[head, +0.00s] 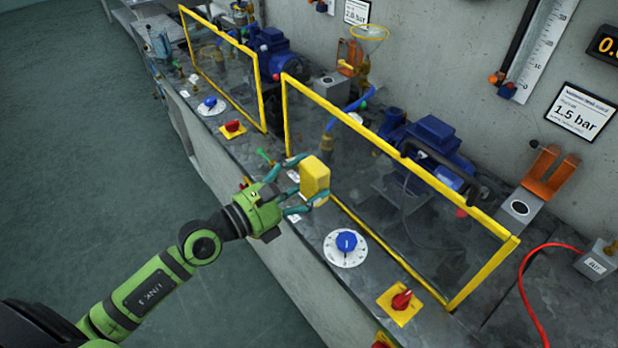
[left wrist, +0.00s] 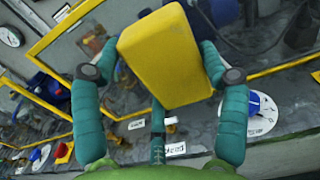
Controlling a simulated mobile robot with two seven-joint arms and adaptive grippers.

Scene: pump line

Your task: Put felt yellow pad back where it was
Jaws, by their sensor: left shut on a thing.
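The yellow pad (head: 315,178) is a thick yellow block. My left gripper (head: 306,186) is shut on it and holds it at the near edge of the bench, in front of the yellow-framed clear guard. In the left wrist view the pad (left wrist: 165,55) is tilted and fills the space between the teal fingers (left wrist: 160,85). Whether the pad touches anything beyond my fingers I cannot tell. The place where the pad was before cannot be told from these frames. My right gripper is not in view.
A blue knob on a white dial (head: 346,242) and a red switch on a yellow plate (head: 400,300) sit on the bench front. A yellow-framed guard (head: 510,245) stands before a blue pump motor (head: 430,140). A red cable (head: 525,290) lies at right.

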